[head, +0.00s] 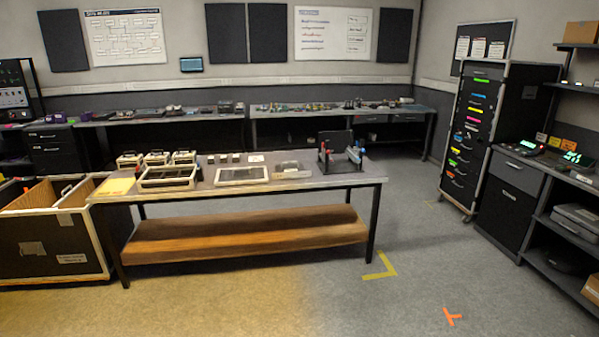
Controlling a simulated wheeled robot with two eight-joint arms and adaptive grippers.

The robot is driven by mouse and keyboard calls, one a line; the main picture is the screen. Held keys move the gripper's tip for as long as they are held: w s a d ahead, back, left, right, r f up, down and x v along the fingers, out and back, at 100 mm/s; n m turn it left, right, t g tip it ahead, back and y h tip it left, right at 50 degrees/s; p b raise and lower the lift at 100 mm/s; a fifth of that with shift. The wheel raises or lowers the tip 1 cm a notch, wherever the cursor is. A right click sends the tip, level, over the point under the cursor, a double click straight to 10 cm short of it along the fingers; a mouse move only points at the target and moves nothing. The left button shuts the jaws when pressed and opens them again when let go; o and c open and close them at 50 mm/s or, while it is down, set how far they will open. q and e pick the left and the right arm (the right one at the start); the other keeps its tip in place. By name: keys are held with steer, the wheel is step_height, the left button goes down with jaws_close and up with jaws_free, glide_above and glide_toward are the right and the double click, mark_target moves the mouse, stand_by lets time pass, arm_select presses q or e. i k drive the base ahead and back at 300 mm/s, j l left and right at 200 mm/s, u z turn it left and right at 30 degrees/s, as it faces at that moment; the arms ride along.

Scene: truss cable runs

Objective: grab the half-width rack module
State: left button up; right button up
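No part marked as the half-width rack module can be read at this distance. On the workbench (215,190) in the middle, three small boxy units with handles stand at the back left: a left one (130,160), a middle one (157,158) and a right one (184,157). A wider cream-edged frame or case (167,178) lies in front of them. A flat framed panel (242,175) lies to its right, and a smaller flat piece (290,170) farther right. I cannot tell which of these is the module. Neither gripper is in view.
A dark fixture with red and blue parts (340,152) stands at the bench's right end. An open wooden-lined case (55,240) stands left of the bench. A drawer rack (480,130) and shelves (565,220) line the right side. Floor (330,300) in front is clear.

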mark_target(295, 170)
steer(key=i, duration=2.45)
steer(key=i+u, duration=0.1)
steer(key=i, duration=0.45)
steer(key=i+l, duration=0.1)
steer(key=i, duration=0.45)
steer(key=i+l+u, duration=0.15)
steer(key=i, duration=0.45)
steer(key=i+l+u, duration=0.1)
steer(key=i, duration=0.45)
